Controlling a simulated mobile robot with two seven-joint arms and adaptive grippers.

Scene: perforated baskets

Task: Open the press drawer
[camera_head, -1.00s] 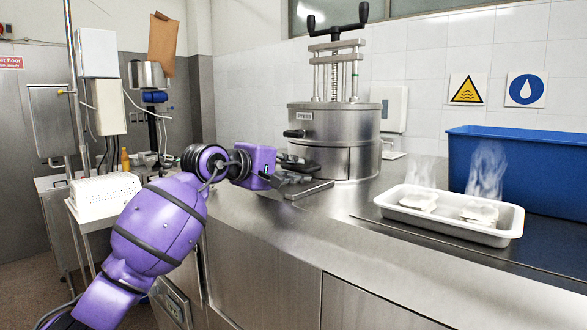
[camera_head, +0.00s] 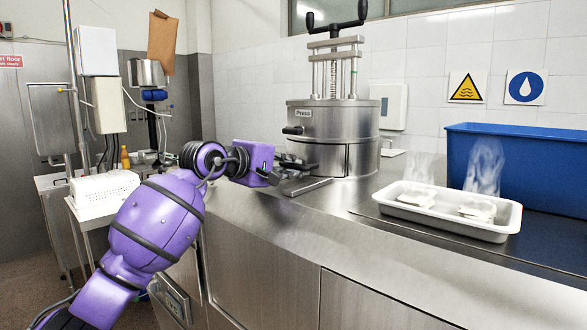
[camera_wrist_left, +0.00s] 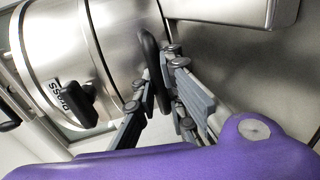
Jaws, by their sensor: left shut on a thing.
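The press (camera_head: 345,120) is a steel cylinder with a screw and a black crank on top, standing on the steel counter. Its lower front, where the drawer sits, is partly hidden by my left gripper (camera_head: 297,165). In the left wrist view, a dark upright handle (camera_wrist_left: 152,65) on the lower part of the press (camera_wrist_left: 115,25) stands between the fingers of my left gripper (camera_wrist_left: 157,75), which is shut on it. A separate black knob (camera_wrist_left: 72,103) sits beside the "Press" label. I cannot see a clear gap at the drawer. My right gripper is not in view.
A white tray (camera_head: 385,208) with two steaming pale items stands to the right on the counter (camera_head: 310,225). A large blue bin (camera_head: 540,165) is behind it.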

